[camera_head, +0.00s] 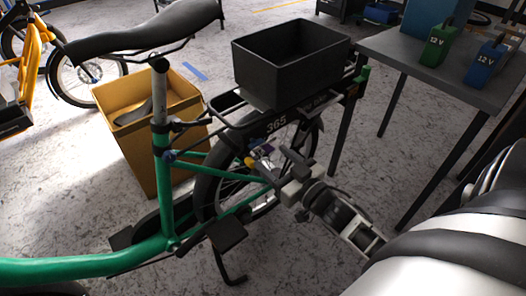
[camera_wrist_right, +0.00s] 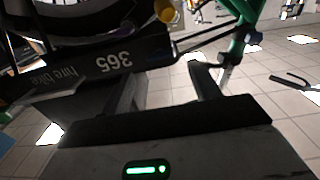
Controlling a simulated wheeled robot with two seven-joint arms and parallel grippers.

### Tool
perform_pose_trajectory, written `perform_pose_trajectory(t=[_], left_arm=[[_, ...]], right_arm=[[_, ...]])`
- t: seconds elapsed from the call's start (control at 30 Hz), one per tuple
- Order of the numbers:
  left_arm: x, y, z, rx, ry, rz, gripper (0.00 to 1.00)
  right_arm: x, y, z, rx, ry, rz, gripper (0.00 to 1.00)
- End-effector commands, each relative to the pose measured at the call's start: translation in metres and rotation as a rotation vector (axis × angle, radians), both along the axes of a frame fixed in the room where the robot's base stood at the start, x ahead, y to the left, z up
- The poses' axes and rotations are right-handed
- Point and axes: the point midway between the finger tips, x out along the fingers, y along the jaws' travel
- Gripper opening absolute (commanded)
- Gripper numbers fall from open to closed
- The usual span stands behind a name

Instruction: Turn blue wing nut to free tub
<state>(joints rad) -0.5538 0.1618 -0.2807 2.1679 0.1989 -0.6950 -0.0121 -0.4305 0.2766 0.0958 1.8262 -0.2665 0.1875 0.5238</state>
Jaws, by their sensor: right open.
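The black tub (camera_head: 268,84) sits on the rear rack of the green bike (camera_head: 165,200). A yellow knob (camera_head: 250,161) and a purple one (camera_head: 265,148) are below the rack. My right gripper (camera_head: 283,161) is open beside the rear wheel, to the right of these knobs and apart from the blue one. My left gripper is out of view.
The black "365" plate (camera_head: 277,125) hangs below the rack, close to my right gripper. A cardboard box (camera_head: 135,145) stands behind the bike. A grey table (camera_head: 425,60) with a green (camera_head: 437,45) and a blue battery (camera_head: 482,68) is at the right.

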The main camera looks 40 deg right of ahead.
Motion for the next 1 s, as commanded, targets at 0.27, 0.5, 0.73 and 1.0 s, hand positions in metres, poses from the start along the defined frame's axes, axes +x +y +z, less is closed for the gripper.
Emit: perform_pose_trajectory(t=[0.27, 0.5, 0.73, 1.0], left_arm=[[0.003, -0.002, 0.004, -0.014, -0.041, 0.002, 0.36], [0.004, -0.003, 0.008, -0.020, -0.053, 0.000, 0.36], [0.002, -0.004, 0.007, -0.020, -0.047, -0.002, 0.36], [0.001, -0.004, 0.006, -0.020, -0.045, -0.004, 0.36]], right_arm=[[0.041, 0.003, -0.001, -0.001, 0.000, 0.000, 0.62], [0.049, 0.004, 0.000, 0.001, 0.001, 0.000, 0.62], [0.049, 0.004, 0.000, 0.000, 0.001, 0.000, 0.48], [0.049, 0.004, 0.000, -0.001, 0.001, 0.001, 0.17]])
